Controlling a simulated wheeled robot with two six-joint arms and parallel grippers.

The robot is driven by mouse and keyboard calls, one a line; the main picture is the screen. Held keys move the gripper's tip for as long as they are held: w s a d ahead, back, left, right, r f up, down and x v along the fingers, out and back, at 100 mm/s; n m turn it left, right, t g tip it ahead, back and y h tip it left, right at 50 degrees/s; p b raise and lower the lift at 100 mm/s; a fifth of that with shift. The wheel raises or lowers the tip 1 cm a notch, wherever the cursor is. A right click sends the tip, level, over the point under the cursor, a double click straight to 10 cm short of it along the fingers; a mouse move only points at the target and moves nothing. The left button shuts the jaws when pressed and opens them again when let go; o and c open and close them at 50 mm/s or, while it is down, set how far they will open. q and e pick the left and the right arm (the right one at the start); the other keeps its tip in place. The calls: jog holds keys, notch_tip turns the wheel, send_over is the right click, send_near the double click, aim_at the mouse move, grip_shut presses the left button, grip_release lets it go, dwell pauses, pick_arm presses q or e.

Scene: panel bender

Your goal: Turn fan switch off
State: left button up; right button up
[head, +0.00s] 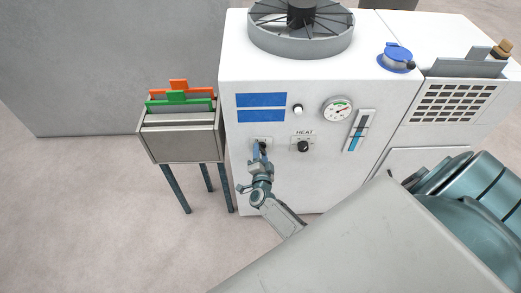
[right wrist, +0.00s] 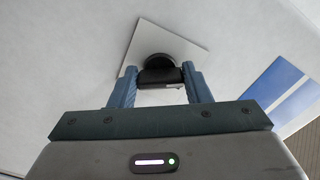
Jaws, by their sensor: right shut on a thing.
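The fan switch is a black knob (right wrist: 158,72) on a light square plate (right wrist: 185,45), seen in the right wrist view on the white front panel. My right gripper (right wrist: 160,80) is at the knob, with one blue finger on each side, shut on it. In the head view my right gripper (head: 260,149) reaches the panel below the blue labels and hides most of the knob and its label. The plate looks tilted in the right wrist view. My left gripper is not in view.
A second black knob marked HEAT (head: 303,147) is just to the right. A round gauge (head: 337,108) and a white button (head: 298,109) are above it. A large fan (head: 301,38) sits on top of the white cabinet (head: 330,185). A grey bin (head: 181,145) stands to the left.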

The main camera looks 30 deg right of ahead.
jog(key=shift+f, duration=0.1)
jog(key=o, duration=1)
jog(key=b+v, duration=0.1)
jog(key=v, duration=1)
jog(key=shift+d+b, duration=0.1)
jog(key=shift+b, duration=0.3)
